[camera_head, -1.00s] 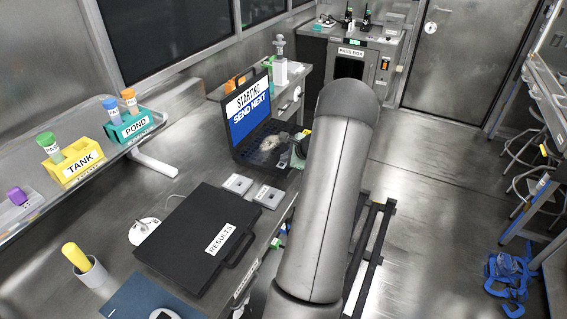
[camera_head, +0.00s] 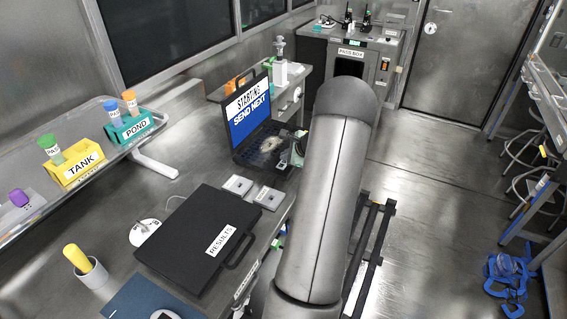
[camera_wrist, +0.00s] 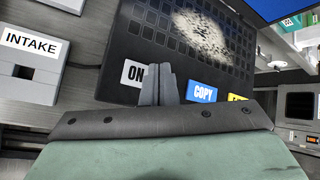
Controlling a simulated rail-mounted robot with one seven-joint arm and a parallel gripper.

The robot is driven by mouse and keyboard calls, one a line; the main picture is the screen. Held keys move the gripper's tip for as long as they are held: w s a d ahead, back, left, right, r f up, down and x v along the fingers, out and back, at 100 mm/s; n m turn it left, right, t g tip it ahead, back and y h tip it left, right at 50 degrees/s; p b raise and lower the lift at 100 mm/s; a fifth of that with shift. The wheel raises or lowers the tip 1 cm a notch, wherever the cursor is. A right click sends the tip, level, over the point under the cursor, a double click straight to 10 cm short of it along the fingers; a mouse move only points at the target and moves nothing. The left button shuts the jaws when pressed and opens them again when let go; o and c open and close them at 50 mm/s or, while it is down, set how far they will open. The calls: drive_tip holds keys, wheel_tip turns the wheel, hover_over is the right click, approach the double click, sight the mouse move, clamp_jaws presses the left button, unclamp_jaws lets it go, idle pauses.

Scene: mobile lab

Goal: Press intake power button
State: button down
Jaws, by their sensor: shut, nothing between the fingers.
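The black laptop (camera_head: 262,152) stands open on the bench, its screen (camera_head: 250,108) reading "STARTING" and "SEND NEXT". In the wrist view its key deck (camera_wrist: 195,45) fills the upper middle, with a white "ON" label (camera_wrist: 133,73), a blue "COPY" label (camera_wrist: 203,92) and part of a yellow label (camera_wrist: 237,98) along the near edge. My gripper (camera_wrist: 166,72) is shut and empty, its fingertips over the deck just right of "ON". I cannot tell whether they touch it. A grey box marked "INTAKE" (camera_wrist: 30,62) lies to the left. The fingers partly hide the "ON" label.
A closed black case marked "RESULTS" (camera_head: 200,240) lies on the bench in front of the laptop. Two small grey boxes (camera_head: 238,185) sit between them. A raised shelf with the yellow "TANK" rack (camera_head: 72,165) and teal "POND" rack (camera_head: 130,128) is at left.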

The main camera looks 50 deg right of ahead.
drive_tip(key=shift+r, duration=0.1)
drive_tip(key=shift+r+p, duration=1.45)
drive_tip(key=shift+r, duration=1)
drive_tip(key=shift+w, duration=0.1)
drive_tip(key=w+a+r+n+g+y, duration=0.1)
drive_tip(key=w+a+r+n, duration=0.2)
drive_tip(key=a, duration=0.5)
drive_tip(key=w+a+r+n+g+y, duration=0.1)
drive_tip(key=w+a+r+n+y, duration=0.2)
drive_tip(key=a, duration=0.5)
drive_tip(key=s+a+r+n+g, duration=0.15)
drive_tip(key=a+n, duration=0.25)
drive_tip(key=a, duration=0.5)
drive_tip(key=s+a+r+n+g, duration=0.15)
drive_tip(key=a+n, duration=0.35)
drive_tip(key=a, duration=0.5)
drive_tip(key=s+a+r+n+g+h, duration=0.1)
drive_tip(key=s+a+n, duration=0.5)
drive_tip(key=s, duration=0.4)
drive_tip(key=s+a+r+n+g+h, duration=0.1)
drive_tip(key=s+a+n+g, duration=0.1)
drive_tip(key=s+a+n, duration=0.5)
drive_tip(key=s+a, duration=0.2)
drive_tip(key=s, duration=0.1)
drive_tip(key=shift+s+a+h, duration=0.25)
drive_tip(key=shift+s+h, duration=0.05)
drive_tip(key=shift+h, duration=0.1)
